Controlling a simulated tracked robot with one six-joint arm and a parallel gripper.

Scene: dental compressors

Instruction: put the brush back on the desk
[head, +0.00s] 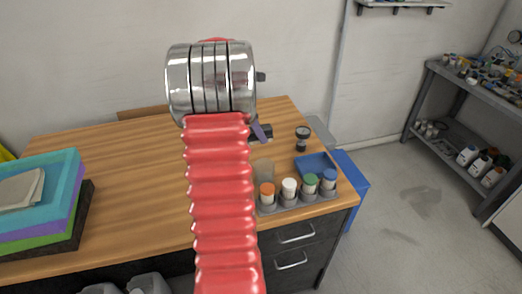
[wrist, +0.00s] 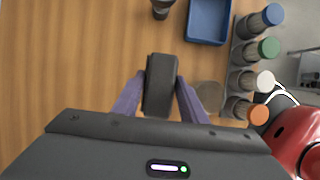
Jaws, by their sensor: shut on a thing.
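My gripper (wrist: 161,80) has two purple fingers, shut on the sides of a dark, block-shaped brush (wrist: 161,95). In the head view the brush (head: 266,130) is partly hidden behind my arm, with a purple finger beside it. It is over the right part of the wooden desk (head: 120,175). I cannot tell whether the brush touches the desk top or hangs just above it. Its underside is hidden.
A grey rack of bottles with coloured caps (wrist: 258,80), a blue tray (wrist: 208,20) and a small dark object (head: 302,138) stand right of the brush. Coloured boxes (head: 45,200) lie at the desk's left. The desk's middle is clear.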

